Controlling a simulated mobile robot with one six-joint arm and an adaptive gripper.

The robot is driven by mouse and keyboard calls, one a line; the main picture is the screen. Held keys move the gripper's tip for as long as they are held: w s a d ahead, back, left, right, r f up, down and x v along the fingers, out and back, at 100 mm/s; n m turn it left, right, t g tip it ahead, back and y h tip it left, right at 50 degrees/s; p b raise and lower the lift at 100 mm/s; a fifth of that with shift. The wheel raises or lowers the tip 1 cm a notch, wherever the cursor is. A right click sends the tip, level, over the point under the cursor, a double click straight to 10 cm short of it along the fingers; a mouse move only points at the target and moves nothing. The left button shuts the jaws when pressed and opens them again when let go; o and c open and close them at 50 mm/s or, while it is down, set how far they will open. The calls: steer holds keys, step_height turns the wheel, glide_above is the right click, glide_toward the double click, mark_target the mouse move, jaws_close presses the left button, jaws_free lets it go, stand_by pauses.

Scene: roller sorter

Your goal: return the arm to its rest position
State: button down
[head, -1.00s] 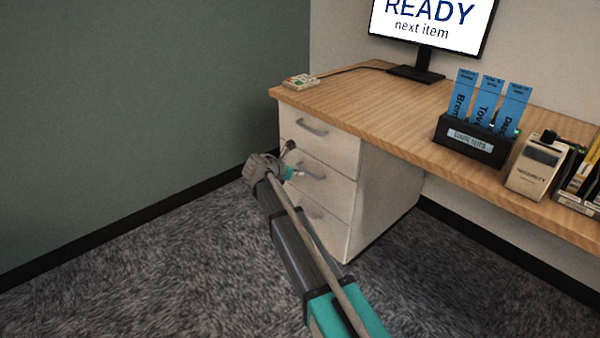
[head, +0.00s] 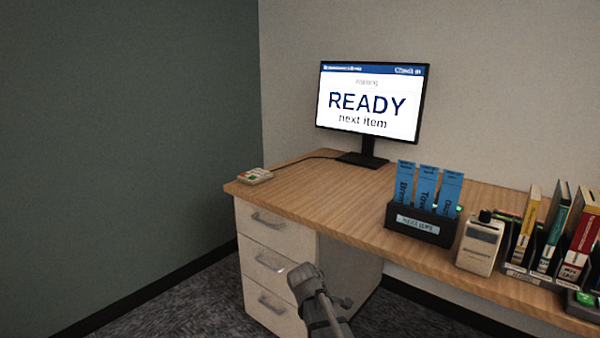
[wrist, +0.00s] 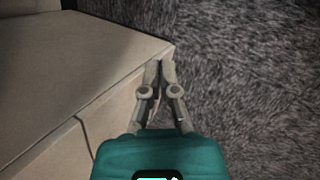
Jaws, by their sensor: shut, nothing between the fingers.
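My gripper (wrist: 160,72) shows in the wrist view with its two grey fingers together and nothing between them. It points past the corner of the pale drawer cabinet (wrist: 70,60), with dark carpet (wrist: 250,80) to the right. I cannot tell whether the fingertips touch the cabinet. In the head view a grey part of my arm (head: 312,298) rises at the bottom centre, in front of the drawers. The fingers cannot be made out there.
The wooden desk (head: 325,215) holds a monitor (head: 370,103) reading READY, a small keypad (head: 255,176), a black holder (head: 420,225) with blue cards, a beige device (head: 480,245) and several upright books (head: 555,235). Carpet left of the drawers (head: 270,263) is clear.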

steer(key=s+d+m+g+y+p, duration=0.1)
steer(key=s+d+m+y, duration=0.1)
steer(key=s+d+m, duration=0.35)
steer(key=s+d+m+g+y+p, duration=0.25)
steer(key=s+m, duration=0.45)
steer(key=s, duration=0.4)
step_height(320, 180, up, 38)
steer(key=p, duration=3.6)
steer(key=shift+w+d+t, duration=0.2)
steer(key=shift+d+t, duration=0.1)
steer(key=shift+t, duration=0.05)
steer(key=shift+s+f, duration=0.1)
steer(key=shift+s, duration=0.05)
